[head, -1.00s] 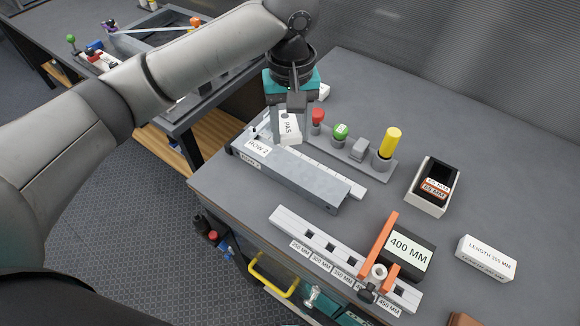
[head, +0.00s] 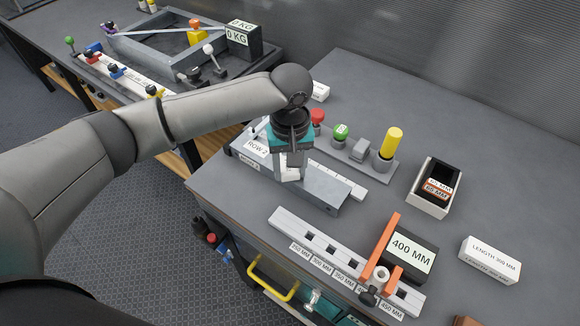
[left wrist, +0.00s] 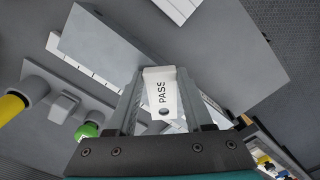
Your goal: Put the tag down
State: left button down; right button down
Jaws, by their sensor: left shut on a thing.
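The white tag (left wrist: 161,92), marked PASS with a hole near one end, is between the fingers of my left gripper (left wrist: 158,105). In the head view my left gripper (head: 291,178) points down over the grey metal bar (head: 325,191), and the tag shows only in part there. In the left wrist view the bar (left wrist: 95,40) lies beyond the tag; I cannot tell whether they touch. A ROW 2 label (head: 257,147) lies at the left end of the bar. My right gripper does not show.
Behind the bar is a grey base with a red button (head: 318,116), a green knob (head: 340,131) and a yellow cylinder (head: 391,142). In front is a white slotted rail (head: 291,229) with an orange stop (head: 380,246) and a 400 MM block (head: 408,252). A black-lined box (head: 431,203) stands right.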

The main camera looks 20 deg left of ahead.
aim_at(290, 172)
pick_arm(q)
jog(key=c, duration=0.8)
grip_release()
jog(key=shift+f, duration=0.1)
jog(key=o, duration=0.5)
notch_tip(290, 172, up, 12)
jog(key=p, duration=0.1)
